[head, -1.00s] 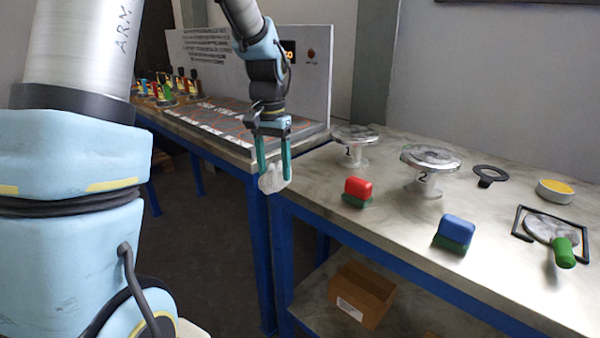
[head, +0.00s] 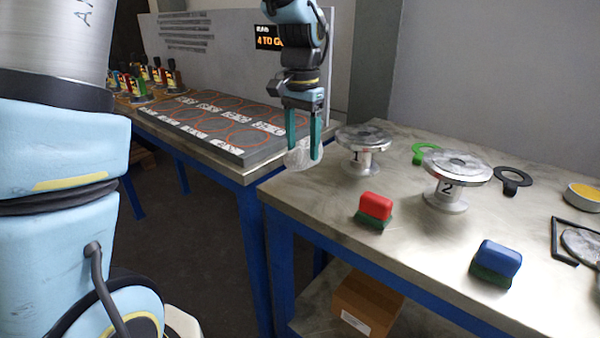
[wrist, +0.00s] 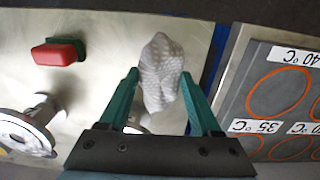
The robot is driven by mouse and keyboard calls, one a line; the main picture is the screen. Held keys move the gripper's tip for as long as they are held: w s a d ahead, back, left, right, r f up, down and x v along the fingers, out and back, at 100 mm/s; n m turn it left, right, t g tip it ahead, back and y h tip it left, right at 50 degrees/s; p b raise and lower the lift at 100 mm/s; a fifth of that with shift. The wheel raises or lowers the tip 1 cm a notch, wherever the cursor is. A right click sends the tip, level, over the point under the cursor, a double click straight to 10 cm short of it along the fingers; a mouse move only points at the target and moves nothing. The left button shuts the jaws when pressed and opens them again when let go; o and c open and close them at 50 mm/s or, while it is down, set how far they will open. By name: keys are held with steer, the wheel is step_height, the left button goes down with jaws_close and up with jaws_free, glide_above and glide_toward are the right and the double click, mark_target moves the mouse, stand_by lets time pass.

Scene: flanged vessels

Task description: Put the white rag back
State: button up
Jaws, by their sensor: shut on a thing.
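The white rag (head: 299,154) is a crumpled, dimpled bundle, held between the fingertips of my gripper (head: 303,150). In the wrist view the rag (wrist: 161,72) sticks out past the two green fingers of my gripper (wrist: 160,90), which are shut on it. In the head view the gripper points down, with the rag over the near left corner of the metal bench, left of flanged vessel 1 (head: 363,148). I cannot tell the exact gap between rag and bench.
A grey board with orange rings (head: 215,120) lies left.

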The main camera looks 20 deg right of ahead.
steer(key=shift+f+p, duration=0.35)
steer(key=shift+f, duration=3.05)
steer(key=shift+f, duration=0.15)
steer(key=o, duration=1.2)
